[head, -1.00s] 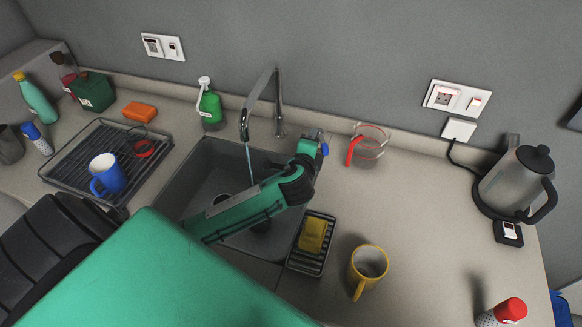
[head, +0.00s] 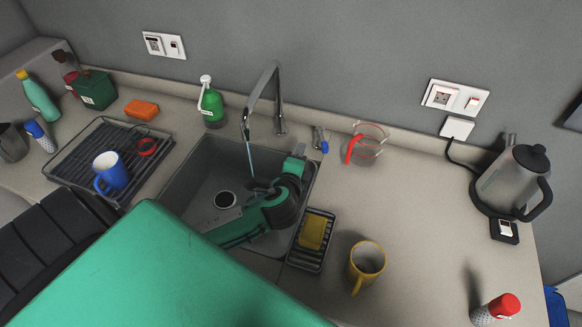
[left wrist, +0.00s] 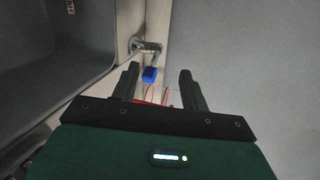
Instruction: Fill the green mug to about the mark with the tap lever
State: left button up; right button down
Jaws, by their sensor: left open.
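The tap (head: 266,92) stands behind the sink, and a thin stream of water (head: 250,157) runs from its spout. The tap lever (head: 318,137), metal with a blue tip, is on the counter right of the tap; it also shows in the left wrist view (left wrist: 149,75). My left gripper (left wrist: 160,77) is open and empty, its fingers pointing toward the lever but apart from it. In the head view my left arm lies over the sink, and its fingertips are hard to make out. I cannot see a green mug; my arm hides where the stream lands.
The sink (head: 195,172) has a round drain (head: 225,200). A jug with a red handle (head: 367,146) stands right of the lever. A yellow mug (head: 367,262) and a sponge rack (head: 303,262) are at front right. A blue mug (head: 112,172) stands on the drying rack (head: 75,160).

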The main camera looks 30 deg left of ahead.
pick_arm(q)
jog(key=shift+s+d, duration=0.1)
jog(key=shift+s, duration=1.85)
jog(key=shift+p, duration=0.3)
